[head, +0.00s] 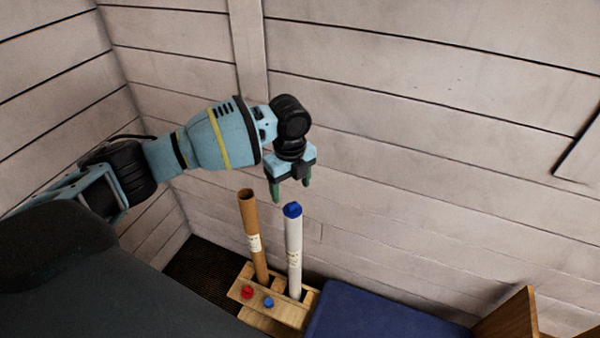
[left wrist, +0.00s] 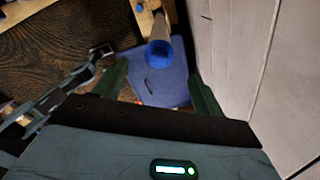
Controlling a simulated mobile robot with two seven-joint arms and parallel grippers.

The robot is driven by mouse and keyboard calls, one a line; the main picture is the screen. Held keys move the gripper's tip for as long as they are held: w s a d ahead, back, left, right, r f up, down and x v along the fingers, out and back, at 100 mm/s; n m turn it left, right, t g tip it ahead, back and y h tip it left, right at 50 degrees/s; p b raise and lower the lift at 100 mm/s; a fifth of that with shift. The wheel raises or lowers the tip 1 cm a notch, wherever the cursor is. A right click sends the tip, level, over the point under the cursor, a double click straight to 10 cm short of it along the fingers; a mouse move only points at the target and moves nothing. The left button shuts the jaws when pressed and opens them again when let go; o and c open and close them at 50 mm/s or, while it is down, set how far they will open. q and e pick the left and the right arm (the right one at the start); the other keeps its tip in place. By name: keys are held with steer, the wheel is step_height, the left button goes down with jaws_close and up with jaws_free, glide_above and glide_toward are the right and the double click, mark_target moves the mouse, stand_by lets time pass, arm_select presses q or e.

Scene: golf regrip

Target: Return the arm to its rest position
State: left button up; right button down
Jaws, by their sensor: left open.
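My left gripper (head: 291,188) is open and empty, with its green fingers pointing down. It is above a white tube with a blue cap (head: 293,250), and a small gap shows between fingertips and cap. In the left wrist view the blue cap (left wrist: 159,53) lies between and beyond the two open fingers (left wrist: 160,92). A brown tube with an open top (head: 252,235) stands to the left of the white tube. Both tubes stand in a wooden holder (head: 262,322) with a red knob (head: 247,292) and a blue knob (head: 268,302). My right gripper is not in view.
White plank walls (head: 430,130) rise close behind and left of my arm. A blue padded surface (head: 375,315) lies right of the holder, with a wooden panel (head: 515,312) beyond it. A dark woven floor mat (head: 205,268) lies behind the holder at left.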

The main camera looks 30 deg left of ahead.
arm_select(q)
steer(key=s+d+f+n+t+h+p, duration=0.1)
steer(key=s+d+f+n+t+h, duration=0.4)
steer(key=s+d+f+n, duration=0.7)
steer(key=s+a+f+n+t+y, duration=0.1)
steer(key=s+a+f+n+t, duration=0.1)
steer(key=s, duration=0.9)
steer(key=s+a+f+n+t+y+p, duration=0.1)
steer(key=s+a+f+n, duration=0.3)
steer(key=s, duration=0.8)
step_height(320, 180, down, 2)
steer(key=n+y, duration=0.1)
steer(key=n, duration=0.2)
steer(key=shift+s+f+t, duration=0.15)
steer(key=shift+f+t, duration=0.1)
steer(key=shift+t, duration=0.15)
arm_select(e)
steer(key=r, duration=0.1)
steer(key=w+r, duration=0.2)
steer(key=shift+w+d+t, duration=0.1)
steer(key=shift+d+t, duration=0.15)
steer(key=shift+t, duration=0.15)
